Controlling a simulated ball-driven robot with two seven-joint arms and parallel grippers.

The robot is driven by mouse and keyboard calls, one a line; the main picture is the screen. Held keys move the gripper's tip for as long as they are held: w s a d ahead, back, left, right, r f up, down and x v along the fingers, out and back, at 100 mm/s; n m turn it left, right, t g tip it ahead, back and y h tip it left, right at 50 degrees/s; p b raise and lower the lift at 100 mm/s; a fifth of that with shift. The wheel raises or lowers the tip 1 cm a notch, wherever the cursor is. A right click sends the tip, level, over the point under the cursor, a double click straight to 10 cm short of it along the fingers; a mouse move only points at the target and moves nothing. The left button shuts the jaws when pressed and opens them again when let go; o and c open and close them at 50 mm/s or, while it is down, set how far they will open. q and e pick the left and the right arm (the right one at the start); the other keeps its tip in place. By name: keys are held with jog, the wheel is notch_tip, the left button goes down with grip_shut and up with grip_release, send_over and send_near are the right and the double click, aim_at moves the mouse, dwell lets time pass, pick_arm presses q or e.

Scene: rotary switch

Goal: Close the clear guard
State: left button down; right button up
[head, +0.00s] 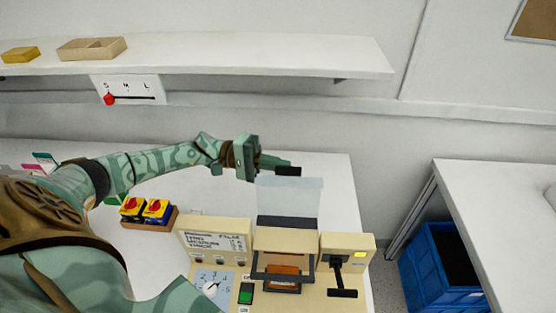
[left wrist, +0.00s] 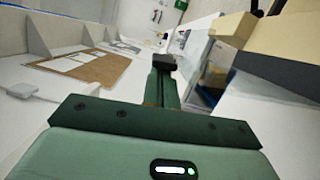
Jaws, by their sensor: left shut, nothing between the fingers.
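The clear guard (head: 290,198) is a see-through panel that stands raised, almost upright, at the back of the beige machine (head: 285,240) in the head view. Below and in front of it a dark frame (head: 283,281) surrounds an orange-brown piece, which is uncovered. My left gripper (head: 288,171) is shut and empty, its dark fingertips at the guard's upper edge, seemingly just behind it. I cannot tell whether they touch. The shut fingertips also show in the left wrist view (left wrist: 163,62). My right gripper is out of view.
The machine also carries a dial (head: 212,285), a green switch (head: 246,293) and a black lever (head: 342,292). Red-and-yellow rotary switches (head: 156,209) stand at the left. A wall shelf (head: 240,56) hangs above. A blue crate (head: 432,265) stands at the right.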

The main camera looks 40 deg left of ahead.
aim_at(277, 181)
pick_arm(q)
jog(key=shift+s+d+r+p, duration=0.15)
jog(key=shift+s+r+p, duration=0.2)
jog(key=shift+p, duration=0.25)
jog(key=s+m+p, duration=0.1)
jog(key=p, duration=0.1)
jog(key=s+d+r+m+p, duration=0.1)
jog(key=p, duration=0.1)
jog(key=s+d+r+m+p, duration=0.1)
jog(key=p, duration=0.1)
jog(key=shift+y, duration=0.3)
jog(key=s+d+f+m+t+y+p, duration=0.1)
jog(key=s+d+f+m+p, duration=0.2)
jog(key=s+d+f+m, duration=0.2)
jog(key=s+d+f+m+t+y+p, duration=0.1)
jog(key=s+d+f+m+p, duration=0.3)
jog(key=s, duration=0.7)
jog(key=shift+d+f+m+y, duration=0.35)
jog(key=shift+f+m+y, duration=0.45)
jog(key=shift+f+m, duration=0.8)
jog(key=shift+r, duration=0.2)
jog(key=shift+r+p, duration=0.1)
jog(key=shift+p, duration=0.2)
